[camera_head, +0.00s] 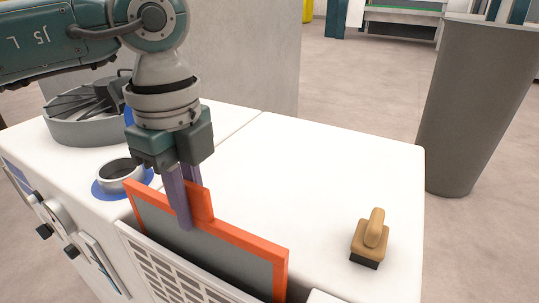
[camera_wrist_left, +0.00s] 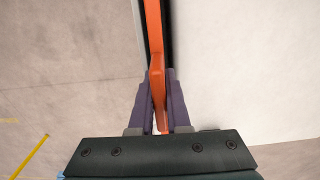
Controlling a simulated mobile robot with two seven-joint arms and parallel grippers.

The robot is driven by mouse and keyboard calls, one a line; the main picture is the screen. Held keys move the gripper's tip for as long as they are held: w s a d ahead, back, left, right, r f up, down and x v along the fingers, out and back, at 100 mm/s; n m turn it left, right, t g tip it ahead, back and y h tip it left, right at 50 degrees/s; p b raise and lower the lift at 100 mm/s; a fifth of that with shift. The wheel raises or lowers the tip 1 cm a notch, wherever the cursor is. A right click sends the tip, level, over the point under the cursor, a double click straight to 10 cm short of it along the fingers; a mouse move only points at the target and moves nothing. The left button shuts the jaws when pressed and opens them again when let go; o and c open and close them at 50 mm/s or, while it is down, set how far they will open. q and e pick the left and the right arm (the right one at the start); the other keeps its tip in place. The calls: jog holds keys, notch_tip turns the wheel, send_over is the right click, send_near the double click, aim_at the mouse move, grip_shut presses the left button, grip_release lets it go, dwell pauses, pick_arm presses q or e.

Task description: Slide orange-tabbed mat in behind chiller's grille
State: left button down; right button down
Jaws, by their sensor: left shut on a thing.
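The mat is a dark grey panel with an orange frame and tab (camera_head: 240,238). It stands upright at the front edge of the white chiller top (camera_head: 300,190), just behind the white slotted grille (camera_head: 172,272). Its lower part is hidden by the grille. My left gripper (camera_head: 186,208) points down and is shut on the orange tab at the mat's top edge. In the left wrist view, its purple fingers (camera_wrist_left: 157,105) press on both sides of the orange edge (camera_wrist_left: 155,45), beside a dark slot. My right gripper is not in view.
A wooden-handled block (camera_head: 371,238) sits on the right of the white top. A short metal ring (camera_head: 119,172) on a blue patch and a round grey fan unit (camera_head: 82,115) are at the left. A tall grey bin (camera_head: 475,105) stands behind at the right.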

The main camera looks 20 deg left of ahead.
pick_arm(q)
jog(key=shift+f+b, duration=0.8)
jog(key=shift+f, duration=0.3)
jog(key=c, duration=0.8)
grip_release()
notch_tip(320, 180, up, 10)
jog(key=shift+b, duration=0.75)
